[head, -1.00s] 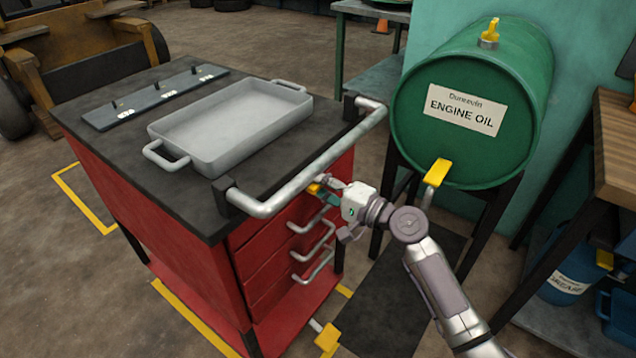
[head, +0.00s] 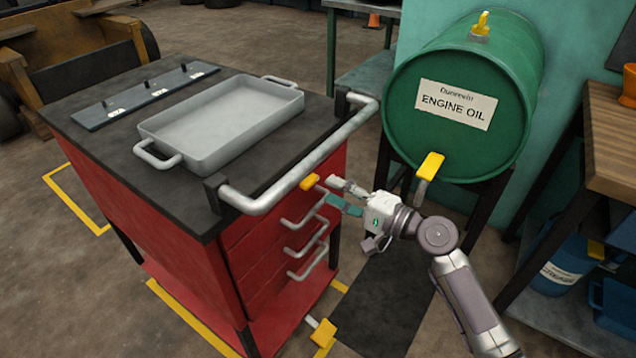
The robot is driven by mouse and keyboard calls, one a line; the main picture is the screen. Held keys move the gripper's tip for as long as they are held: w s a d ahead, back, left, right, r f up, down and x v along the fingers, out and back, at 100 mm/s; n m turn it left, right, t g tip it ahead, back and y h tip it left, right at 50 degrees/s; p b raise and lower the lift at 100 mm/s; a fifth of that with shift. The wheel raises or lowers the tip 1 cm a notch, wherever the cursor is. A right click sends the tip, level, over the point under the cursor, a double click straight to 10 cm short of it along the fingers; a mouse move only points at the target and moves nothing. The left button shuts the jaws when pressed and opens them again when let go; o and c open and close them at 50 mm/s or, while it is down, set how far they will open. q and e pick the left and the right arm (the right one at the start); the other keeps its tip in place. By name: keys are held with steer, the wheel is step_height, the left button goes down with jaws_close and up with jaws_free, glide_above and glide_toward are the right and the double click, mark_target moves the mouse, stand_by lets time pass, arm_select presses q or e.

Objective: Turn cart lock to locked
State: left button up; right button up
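The red tool cart (head: 165,250) stands at centre-left with a dark top. A small yellow-ended lever (head: 308,182) sticks out near its top drawer, below the push handle; I cannot tell whether it is the cart lock. A yellow pedal (head: 324,333) sits low by the cart's base. My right gripper (head: 333,191) is open and empty, with a grey finger above a teal one. Its fingertips are just right of the yellow-ended lever and look apart from it. My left gripper is not in view.
A grey tray (head: 225,122) and a labelled strip (head: 145,95) lie on the cart top. The grey push handle (head: 300,165) runs above my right gripper. A green engine oil drum (head: 460,100) with a yellow tap stands close behind. A wooden bench (head: 610,140) is at right.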

steer(key=v, duration=0.5)
steer(key=shift+s+d, duration=0.2)
